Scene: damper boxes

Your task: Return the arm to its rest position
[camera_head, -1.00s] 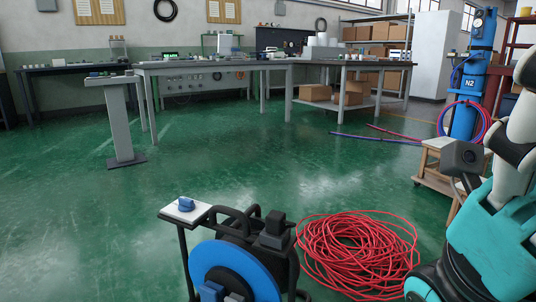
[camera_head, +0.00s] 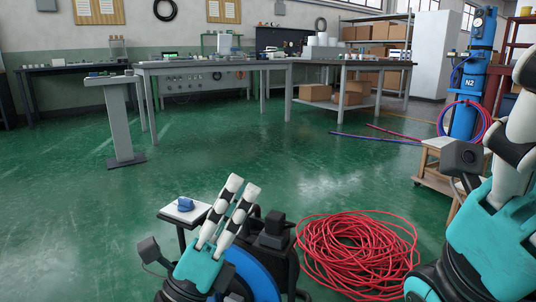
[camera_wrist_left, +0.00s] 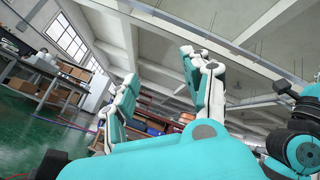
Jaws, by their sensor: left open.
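My left gripper (camera_head: 241,190) is in the lower middle of the head view, teal with white and black fingers pointing up. Its fingers stand apart with nothing between them. The left wrist view shows the same two fingers (camera_wrist_left: 158,68) spread and empty, pointing up toward the ceiling. In the head view the left gripper covers part of the blue and black reel (camera_head: 262,272); I cannot tell whether they touch. My right gripper (camera_head: 522,125) is large at the right edge, partly cut off, so its opening cannot be told.
A small white stand top (camera_head: 178,212) with a blue part (camera_head: 186,203) is beside the left gripper. A red cable coil (camera_head: 355,250) lies on the floor. A grey pedestal (camera_head: 120,120) and workbenches (camera_head: 215,67) stand farther back. The green floor between is clear.

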